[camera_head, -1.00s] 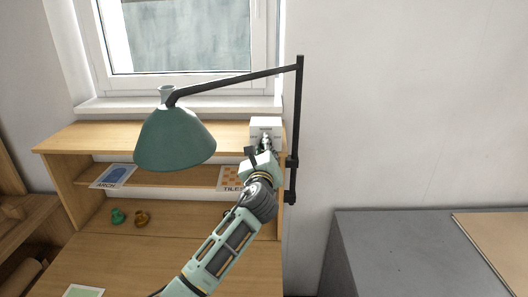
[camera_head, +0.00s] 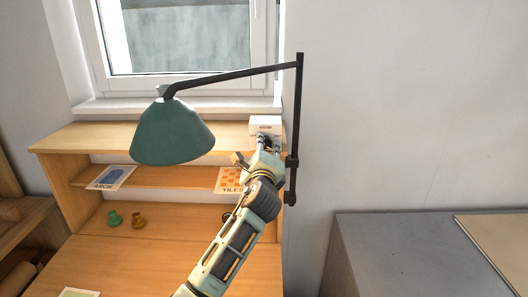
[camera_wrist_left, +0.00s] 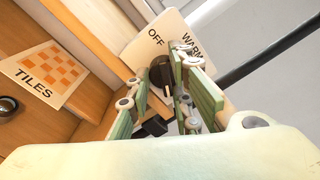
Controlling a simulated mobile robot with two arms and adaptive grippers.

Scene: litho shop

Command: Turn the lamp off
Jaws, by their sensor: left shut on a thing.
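The lamp has a green shade (camera_head: 172,132) on a black jointed arm. The inside of the shade is hidden, so I cannot see the bulb. A pale switch plate (camera_head: 265,124) stands at the right end of the shelf top. The left wrist view shows it marked OFF and WARM, with a black knob (camera_wrist_left: 161,74) bearing a pale line. My left gripper (camera_head: 265,143) is at the plate. In the left wrist view its green-padded fingers (camera_wrist_left: 168,88) are shut on the knob, one on each side. My right gripper is not in view.
The black lamp post (camera_head: 296,110) stands close right of my left gripper. A grey cabinet (camera_head: 395,255) is at the right.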

